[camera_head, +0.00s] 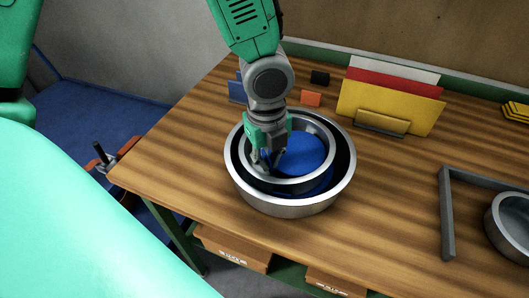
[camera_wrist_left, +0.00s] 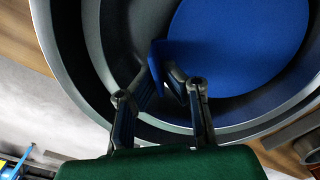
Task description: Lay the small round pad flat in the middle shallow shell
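A small round blue pad (camera_head: 303,150) lies inside the inner metal shell (camera_head: 329,138), which sits within a wider silver shell (camera_head: 300,208) on the bench. In the left wrist view, the pad (camera_wrist_left: 245,40) looks broad and flat, with a blue tab at its near edge. My left gripper (camera_head: 265,165) reaches down into the inner shell at the pad's left side. In the wrist view, its fingertips (camera_wrist_left: 165,72) come together at the tab and look shut on it. Whether the pad touches the shell's floor cannot be told. My right gripper is not in view.
A grey corner bracket (camera_head: 447,212) and another metal bowl (camera_head: 508,225) are at the right. A holder with yellow, red and white sheets (camera_head: 390,102) stands behind. Orange (camera_head: 311,98) and black (camera_head: 320,77) blocks are at the back. The wood in front of the shells is clear.

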